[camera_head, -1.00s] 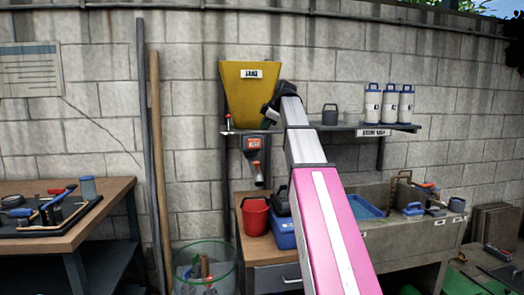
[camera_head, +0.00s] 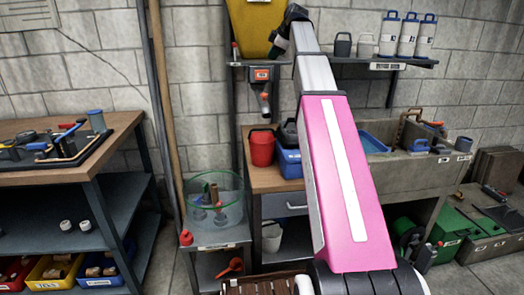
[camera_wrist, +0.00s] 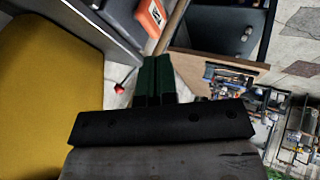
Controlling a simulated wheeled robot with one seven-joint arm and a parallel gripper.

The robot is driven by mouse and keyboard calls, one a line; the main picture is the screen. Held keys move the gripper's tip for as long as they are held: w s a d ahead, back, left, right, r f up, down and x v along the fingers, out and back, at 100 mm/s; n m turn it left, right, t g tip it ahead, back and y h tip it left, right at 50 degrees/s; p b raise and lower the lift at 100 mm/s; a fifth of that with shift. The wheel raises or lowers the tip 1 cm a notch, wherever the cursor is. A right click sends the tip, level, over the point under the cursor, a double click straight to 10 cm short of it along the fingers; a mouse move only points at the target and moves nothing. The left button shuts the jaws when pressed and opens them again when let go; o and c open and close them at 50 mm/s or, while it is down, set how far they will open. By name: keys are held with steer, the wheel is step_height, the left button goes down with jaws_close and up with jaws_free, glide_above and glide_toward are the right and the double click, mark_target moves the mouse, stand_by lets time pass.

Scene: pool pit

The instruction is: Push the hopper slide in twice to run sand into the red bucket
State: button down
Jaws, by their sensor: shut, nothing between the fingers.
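The yellow hopper (camera_head: 255,28) stands on the wall shelf, cut off by the top edge of the head view. It also fills the left of the wrist view (camera_wrist: 45,95). A dark unit with an orange label (camera_head: 264,74) hangs below it, with a spout (camera_head: 265,102) under that. A small red knob (camera_head: 235,50) shows at the hopper's lower left; a red tip on a thin rod (camera_wrist: 119,89) shows in the wrist view. The red bucket (camera_head: 262,149) stands on the bench below the spout. My gripper (camera_head: 274,48) is beside the hopper's right side, its green fingers (camera_wrist: 155,78) shut and empty.
A blue bin (camera_head: 289,165) stands right of the bucket. Several white canisters (camera_head: 408,35) are on the shelf's right. A wooden pole (camera_head: 163,90) leans at the left, beside a tool-covered table (camera_head: 70,170).

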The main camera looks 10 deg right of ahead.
mark_target(263, 72)
stand_by(0.3)
steer(key=s, duration=0.5)
steer(key=shift+s+r, duration=0.1)
steer(key=shift+r, duration=0.05)
steer(key=x, duration=1)
steer(key=w, duration=0.2)
steer(key=shift+w, duration=1.05)
